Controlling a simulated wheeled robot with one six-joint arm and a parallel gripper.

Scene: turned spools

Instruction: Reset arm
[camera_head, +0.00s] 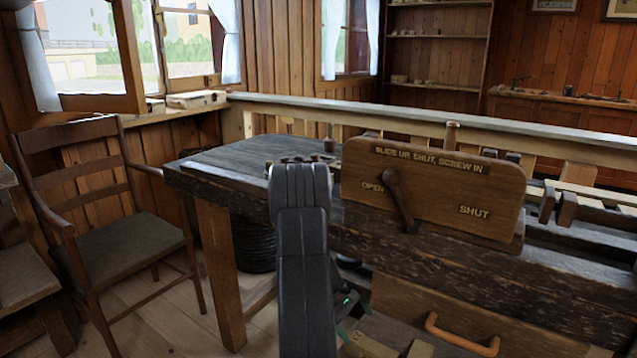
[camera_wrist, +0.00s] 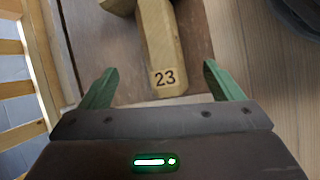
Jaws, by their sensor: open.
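My arm (camera_head: 303,240) reaches down in front of the workbench in the head view. My gripper (camera_head: 356,320) is low, below the bench top and left of the drawer. In the wrist view my gripper (camera_wrist: 160,68) is open, its two green fingers well apart. A pale wooden piece marked 23 (camera_wrist: 163,45) lies between and beyond the fingers, with gaps on both sides.
The dark workbench (camera_head: 235,165) carries a wooden board (camera_head: 450,195) with a dark lever (camera_head: 400,200) between OPEN and SHUT. A drawer with an orange handle (camera_head: 460,335) is below right. A wooden armchair (camera_head: 110,250) stands left. Floor between chair and bench is clear.

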